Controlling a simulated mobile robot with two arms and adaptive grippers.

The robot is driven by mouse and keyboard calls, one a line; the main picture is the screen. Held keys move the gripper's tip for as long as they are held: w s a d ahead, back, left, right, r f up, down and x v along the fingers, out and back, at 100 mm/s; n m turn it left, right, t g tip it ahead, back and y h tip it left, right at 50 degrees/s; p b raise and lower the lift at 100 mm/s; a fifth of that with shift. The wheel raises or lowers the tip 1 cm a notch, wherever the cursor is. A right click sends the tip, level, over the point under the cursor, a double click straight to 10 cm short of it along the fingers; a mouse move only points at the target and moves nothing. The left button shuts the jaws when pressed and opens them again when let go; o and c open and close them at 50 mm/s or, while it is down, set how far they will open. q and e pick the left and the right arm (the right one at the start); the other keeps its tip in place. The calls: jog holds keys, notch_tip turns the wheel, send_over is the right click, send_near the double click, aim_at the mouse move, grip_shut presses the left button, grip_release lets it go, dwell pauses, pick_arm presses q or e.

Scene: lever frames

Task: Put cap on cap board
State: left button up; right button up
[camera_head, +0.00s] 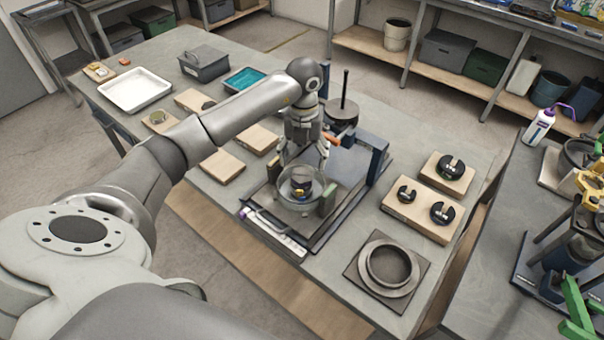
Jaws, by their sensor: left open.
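My left gripper (304,162) points down over the dark frame in the middle of the table. Its fingers are apart, just above a clear round dish (299,204). A small dark cylindrical piece (302,185) shows inside the dish; it may be the cap, but I cannot tell. I see no gap clearly enough to say whether the fingers touch the dish. Several plain wooden boards lie left of the frame, one of them a bare board (222,167); I cannot tell which is the cap board. My right gripper is not in view.
Boards with black slotted discs (442,212) lie right of the frame. A grey ring on a square plate (391,265) lies near the front edge. A black post on a round base (344,95) stands behind my gripper. A white tray (136,91) is at the far left.

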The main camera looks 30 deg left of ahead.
aim_at(303, 172)
pick_arm(q)
jog(key=f+p, duration=0.2)
jog(key=f, duration=0.1)
jog(key=shift+s+f, duration=0.2)
jog(key=shift+f, duration=0.55)
jog(key=shift+w, duration=0.1)
jog(key=c, duration=1.3)
jog(key=shift+r, duration=0.1)
